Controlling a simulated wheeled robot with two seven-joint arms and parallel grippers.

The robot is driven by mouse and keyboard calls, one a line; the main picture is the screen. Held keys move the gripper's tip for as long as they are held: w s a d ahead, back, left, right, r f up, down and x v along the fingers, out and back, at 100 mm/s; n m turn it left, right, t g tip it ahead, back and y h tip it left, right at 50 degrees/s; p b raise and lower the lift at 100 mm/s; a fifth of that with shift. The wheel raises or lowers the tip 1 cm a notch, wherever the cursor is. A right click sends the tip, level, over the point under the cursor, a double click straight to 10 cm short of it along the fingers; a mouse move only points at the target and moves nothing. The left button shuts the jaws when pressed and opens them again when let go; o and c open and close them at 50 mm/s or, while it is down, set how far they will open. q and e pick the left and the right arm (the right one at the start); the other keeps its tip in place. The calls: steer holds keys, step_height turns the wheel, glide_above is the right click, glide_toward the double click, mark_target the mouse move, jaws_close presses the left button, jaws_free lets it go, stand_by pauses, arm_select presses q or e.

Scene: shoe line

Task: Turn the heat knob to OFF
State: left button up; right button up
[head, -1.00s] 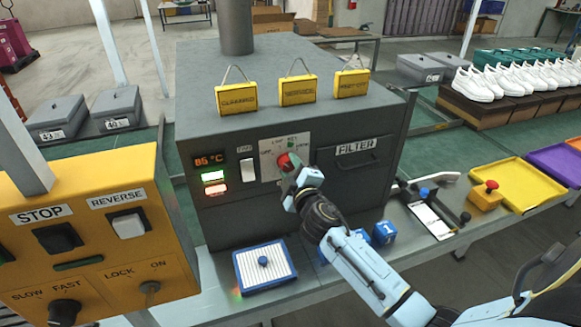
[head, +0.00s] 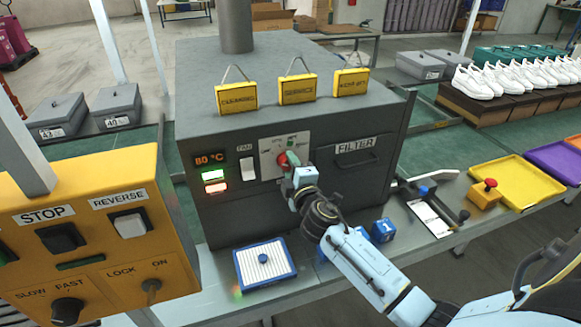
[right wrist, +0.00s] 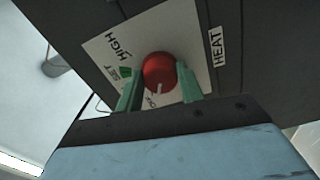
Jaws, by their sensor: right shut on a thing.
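The red heat knob (head: 283,159) is on a white dial plate (head: 270,143) on the front of the dark grey oven. In the right wrist view the knob (right wrist: 158,70) sits between the two green fingers of my right gripper (right wrist: 160,88), which is shut on it. Its white pointer mark is turned to the side where the OFF label (right wrist: 149,102) is printed, close to that label. SET and HIGH are on the plate's other side. The display (head: 209,159) reads 80 °C. My left gripper is out of view.
A yellow control box (head: 90,235) stands close at the left. The filter drawer (head: 357,165) is right of the dial.

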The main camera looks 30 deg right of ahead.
steer(key=o, duration=1)
steer(key=shift+s, duration=0.1)
steer(key=b+v, duration=0.1)
steer(key=v, duration=1.2)
steer(key=shift+s+a, duration=0.1)
